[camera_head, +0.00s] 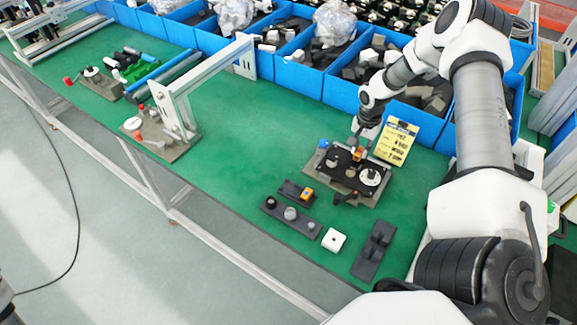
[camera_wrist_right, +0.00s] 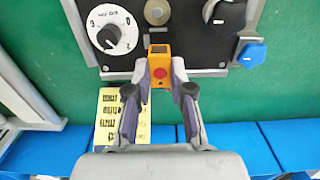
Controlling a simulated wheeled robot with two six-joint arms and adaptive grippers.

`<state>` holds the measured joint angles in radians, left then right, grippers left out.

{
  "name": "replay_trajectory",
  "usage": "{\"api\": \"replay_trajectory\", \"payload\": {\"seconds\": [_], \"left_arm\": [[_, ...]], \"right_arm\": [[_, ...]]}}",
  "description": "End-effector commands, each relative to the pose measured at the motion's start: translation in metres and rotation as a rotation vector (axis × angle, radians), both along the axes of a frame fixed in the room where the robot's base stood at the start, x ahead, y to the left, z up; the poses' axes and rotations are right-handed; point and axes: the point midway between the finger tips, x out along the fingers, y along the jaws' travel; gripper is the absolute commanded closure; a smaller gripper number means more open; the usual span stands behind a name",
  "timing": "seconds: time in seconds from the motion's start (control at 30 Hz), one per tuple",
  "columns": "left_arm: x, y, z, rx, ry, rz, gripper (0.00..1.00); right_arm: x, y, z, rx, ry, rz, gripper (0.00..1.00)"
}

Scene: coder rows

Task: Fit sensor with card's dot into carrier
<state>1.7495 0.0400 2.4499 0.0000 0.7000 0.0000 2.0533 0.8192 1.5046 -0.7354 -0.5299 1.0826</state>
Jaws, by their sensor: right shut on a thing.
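An orange sensor (camera_wrist_right: 159,54) with a red dot on its face is between the fingers of my right gripper (camera_wrist_right: 160,73). In the head view the gripper (camera_head: 356,147) is at the back edge of a black carrier plate (camera_head: 336,167) on a grey base. I cannot tell whether the sensor is seated in the plate or just above it. Another orange part (camera_head: 307,194) sits in a small dark holder (camera_head: 291,189). My left gripper is out of view.
A dark strip with round parts (camera_head: 290,214), a white block (camera_head: 333,240) and a dark rack (camera_head: 374,251) lie in front. Blue bins (camera_head: 301,76) line the back. A metal frame (camera_head: 205,75) stands left; the green mat (camera_head: 245,150) between is clear.

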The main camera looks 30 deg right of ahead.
Motion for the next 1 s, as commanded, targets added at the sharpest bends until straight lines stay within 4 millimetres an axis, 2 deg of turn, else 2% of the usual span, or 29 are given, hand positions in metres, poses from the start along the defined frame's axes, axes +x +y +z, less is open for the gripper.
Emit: {"api": "replay_trajectory", "payload": {"seconds": [1.0], "left_arm": [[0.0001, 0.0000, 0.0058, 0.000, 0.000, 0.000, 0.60]], "right_arm": [[0.0013, 0.0009, -0.0007, 0.000, 0.000, 0.000, 1.00]]}}
